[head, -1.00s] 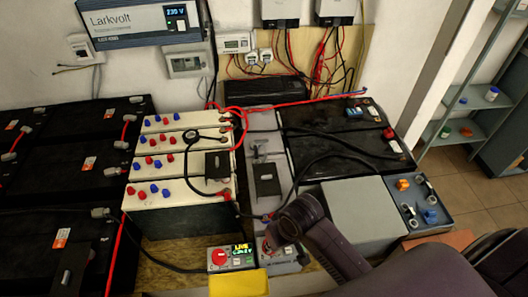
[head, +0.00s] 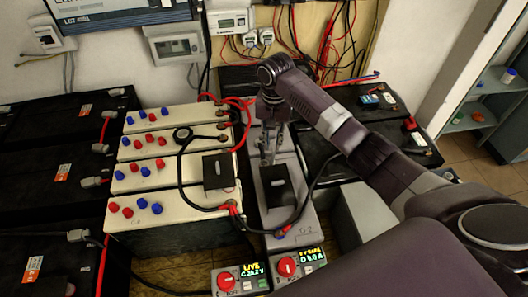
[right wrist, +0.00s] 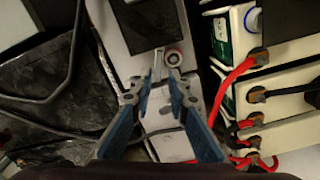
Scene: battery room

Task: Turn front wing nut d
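In the right wrist view a small round fitting (right wrist: 173,58) with a red ring and a pale metal bar (right wrist: 157,62) lie just beyond my right fingertips on a pale grey unit. No letter on them is readable, so I cannot tell whether this is wing nut d. My right gripper (right wrist: 162,76) has its blue fingers a little apart with nothing between the tips. In the head view the right gripper (head: 268,160) points down over the long grey unit (head: 295,208), behind its black box (head: 277,186), and hides that spot. My left gripper is not in view.
White batteries (head: 175,200) with red and blue caps stand left of the grey unit. Red and black cables cross around it. Black batteries (head: 75,150) fill the left. Two boxes with red knobs (head: 287,266) stand in front. A black box (head: 217,172) sits on the white batteries.

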